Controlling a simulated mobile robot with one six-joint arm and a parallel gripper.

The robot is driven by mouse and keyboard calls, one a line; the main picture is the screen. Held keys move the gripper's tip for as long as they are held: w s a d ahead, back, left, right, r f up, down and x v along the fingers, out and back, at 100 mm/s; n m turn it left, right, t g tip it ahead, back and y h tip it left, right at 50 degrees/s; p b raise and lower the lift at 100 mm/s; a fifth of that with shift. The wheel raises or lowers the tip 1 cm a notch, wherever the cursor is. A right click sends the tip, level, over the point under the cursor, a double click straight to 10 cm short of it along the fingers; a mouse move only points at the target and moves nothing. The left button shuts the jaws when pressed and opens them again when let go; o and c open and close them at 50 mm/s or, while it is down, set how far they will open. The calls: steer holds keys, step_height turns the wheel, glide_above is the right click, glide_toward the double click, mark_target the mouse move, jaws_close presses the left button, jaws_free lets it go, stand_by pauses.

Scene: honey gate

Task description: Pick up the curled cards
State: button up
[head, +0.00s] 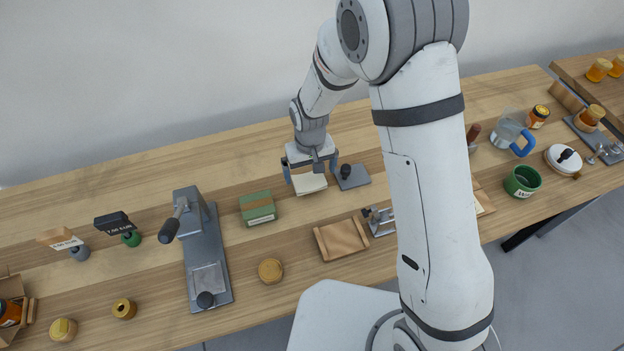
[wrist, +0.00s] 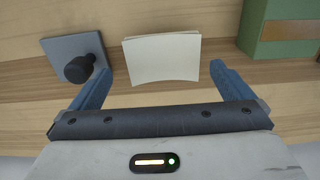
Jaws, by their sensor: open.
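The curled cards (head: 309,184) are a small cream stack with a bowed edge, lying on the wooden table below my gripper. In the wrist view the cards (wrist: 162,58) lie between and just beyond my two blue fingertips. My gripper (head: 311,172) is open and empty, and its fingers stand to either side of the stack. In the wrist view the fingertips of my gripper (wrist: 160,78) show apart from the cards, with a gap on each side. I cannot tell how high the fingertips are above the table.
A grey plate with a black knob (head: 350,176) lies close beside the cards; it also shows in the wrist view (wrist: 78,66). A green box (head: 258,208) stands on the other side. A grey lever press (head: 205,250) and a brown tray (head: 341,239) are nearer the front.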

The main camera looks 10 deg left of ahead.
mark_target(309, 181)
step_height(309, 181, down, 3)
steer(key=shift+a+r, duration=0.15)
steer(key=shift+r, duration=0.05)
steer(key=shift+f, duration=0.35)
stand_by(0.4)
steer(key=shift+c, duration=0.6)
steer(key=c, duration=0.8)
steer(key=shift+r, duration=0.2)
steer(key=shift+c, duration=0.2)
